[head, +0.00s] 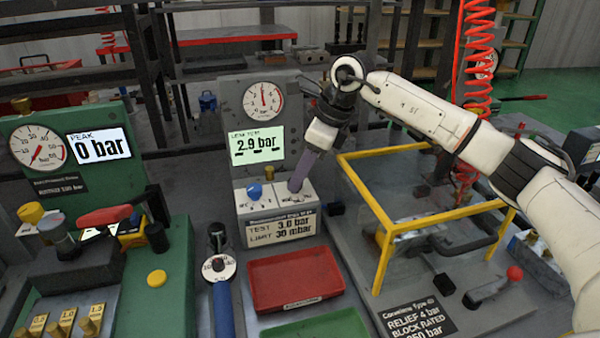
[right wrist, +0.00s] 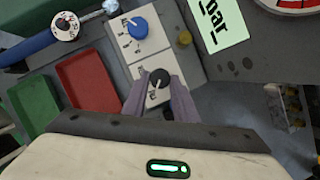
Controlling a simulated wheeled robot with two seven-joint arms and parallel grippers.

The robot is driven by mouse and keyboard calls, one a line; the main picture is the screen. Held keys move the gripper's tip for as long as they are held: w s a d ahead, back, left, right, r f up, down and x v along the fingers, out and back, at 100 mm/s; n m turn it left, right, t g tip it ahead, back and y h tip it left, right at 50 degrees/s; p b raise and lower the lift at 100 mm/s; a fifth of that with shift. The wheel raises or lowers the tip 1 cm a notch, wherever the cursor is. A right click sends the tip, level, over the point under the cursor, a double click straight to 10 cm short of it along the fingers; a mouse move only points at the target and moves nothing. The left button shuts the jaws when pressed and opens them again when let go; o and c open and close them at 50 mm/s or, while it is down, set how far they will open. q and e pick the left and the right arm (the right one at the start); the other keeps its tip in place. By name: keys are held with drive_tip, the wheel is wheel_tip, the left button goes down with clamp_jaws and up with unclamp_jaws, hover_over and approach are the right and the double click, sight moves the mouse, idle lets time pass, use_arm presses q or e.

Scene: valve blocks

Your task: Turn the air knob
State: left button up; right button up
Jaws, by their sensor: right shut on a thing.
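My right gripper (head: 297,184) reaches down onto the pale control panel of the grey test unit (head: 228,120). In the right wrist view its two fingers (right wrist: 159,90) are shut on a black knob (right wrist: 159,77), one on each side. In the head view the fingers hide that knob. A blue knob (head: 254,191) stands just left of the gripper, apart from it; it also shows in the right wrist view (right wrist: 137,28). The small lettering by the knobs is too small to read, so I cannot tell which is marked air. The display (head: 257,147) reads 2.9 bar. My left gripper is out of view.
A red tray (head: 250,308) and a green tray (head: 328,324) lie in front of the panel. A yellow frame (head: 381,262) stands right of it, below my right arm. A green unit (head: 178,270) with a 0 bar display (head: 99,146) is at left.

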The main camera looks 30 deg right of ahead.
drive_tip(key=o, duration=1.1)
drive_tip(key=shift+c, duration=0.2)
drive_tip(key=shift+r, duration=0.1)
drive_tip(key=v, duration=1)
drive_tip(key=shift+s+d, duration=0.1)
drive_tip(key=shift+s, duration=0.05)
